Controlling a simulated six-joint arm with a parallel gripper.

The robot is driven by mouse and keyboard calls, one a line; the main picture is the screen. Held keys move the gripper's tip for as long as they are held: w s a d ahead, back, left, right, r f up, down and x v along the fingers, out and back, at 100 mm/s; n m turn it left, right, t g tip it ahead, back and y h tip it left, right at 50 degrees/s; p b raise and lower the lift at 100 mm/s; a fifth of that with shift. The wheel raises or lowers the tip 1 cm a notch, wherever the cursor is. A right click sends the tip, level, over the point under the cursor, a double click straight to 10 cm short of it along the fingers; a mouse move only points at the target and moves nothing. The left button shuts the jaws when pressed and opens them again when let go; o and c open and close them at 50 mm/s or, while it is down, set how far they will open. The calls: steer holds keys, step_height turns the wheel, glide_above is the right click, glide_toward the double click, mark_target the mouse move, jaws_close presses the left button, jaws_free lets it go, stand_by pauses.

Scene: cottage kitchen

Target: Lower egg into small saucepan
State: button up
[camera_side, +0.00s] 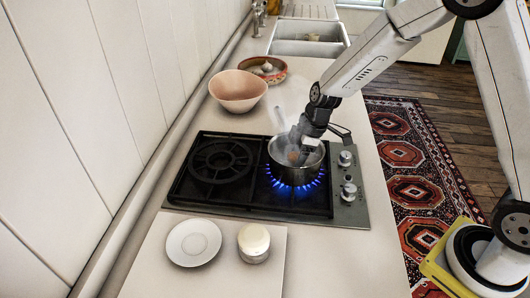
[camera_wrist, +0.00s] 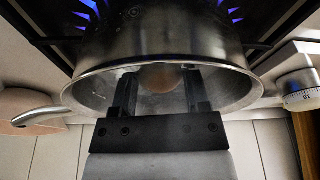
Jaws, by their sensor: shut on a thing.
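The small metal saucepan (camera_side: 290,174) stands on the right burner of the hob, over blue flames. In the wrist view the saucepan (camera_wrist: 160,42) fills the upper middle, with its rim around the fingers. My gripper (camera_side: 297,146) points down into the saucepan's mouth. It is shut on a brown egg (camera_side: 292,156), which is inside the rim. The egg (camera_wrist: 160,77) also shows between the two dark fingers in the wrist view, partly hidden. I cannot tell whether it touches the bottom or any water.
The saucepan's silver handle (camera_wrist: 40,117) points toward a pink bowl (camera_side: 238,88). The left burner (camera_side: 220,158) is empty. A white saucer (camera_side: 194,243) and a round kitchen timer (camera_side: 254,243) are at the front. Knobs (camera_side: 348,187) line the hob's right edge.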

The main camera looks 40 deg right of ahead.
steer(key=o, duration=0.9)
steer(key=shift+r, duration=0.1)
steer(key=shift+v, duration=3.85)
steer(key=shift+s, duration=0.1)
steer(key=s+m, duration=0.3)
steer(key=s, duration=0.1)
steer(key=s+d+f+m+h, duration=0.1)
steer(key=s+m, duration=0.2)
steer(key=s, duration=0.1)
steer(key=s+f+m+h, duration=0.1)
steer(key=s+m, duration=0.2)
steer(key=s, duration=0.1)
steer(key=shift+s+d+f+m+t, duration=0.1)
steer(key=shift+s+d+m+t, duration=0.25)
steer(key=shift+s+m+t, duration=0.05)
steer(key=shift+s+f+m, duration=0.2)
steer(key=shift+s+m, duration=0.5)
steer(key=shift+s, duration=0.2)
